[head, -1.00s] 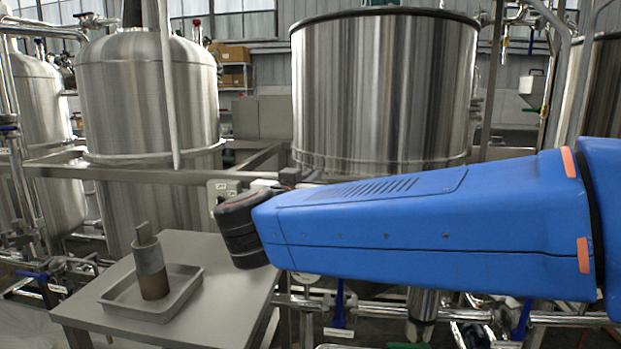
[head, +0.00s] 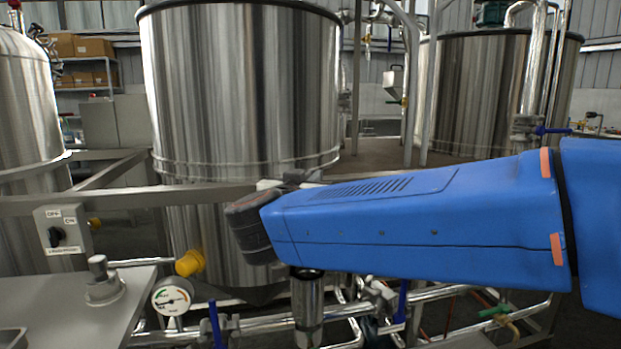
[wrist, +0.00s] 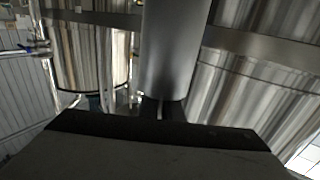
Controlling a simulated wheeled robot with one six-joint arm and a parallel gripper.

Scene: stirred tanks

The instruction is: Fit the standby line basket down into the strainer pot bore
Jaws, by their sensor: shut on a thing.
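In the wrist view my gripper (wrist: 163,107) is shut on a plain grey cylinder (wrist: 168,50), which I take to be the standby line basket. Its far end runs out of the top of the picture. In the head view my blue arm hides most of the gripper and the basket. A shiny steel upright cylinder with a dark top (head: 307,308), likely the strainer pot, stands below my arm among the pipes. Its bore cannot be seen clearly. The held basket is apart from it as far as I can tell.
A grey table (head: 60,305) with a knobbed metal fitting (head: 103,282) stands at lower left, a tray edge (head: 12,339) beside it. A gauge (head: 172,297), blue-handled valves and pipes crowd the low area. A large tank (head: 245,90) stands behind my arm.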

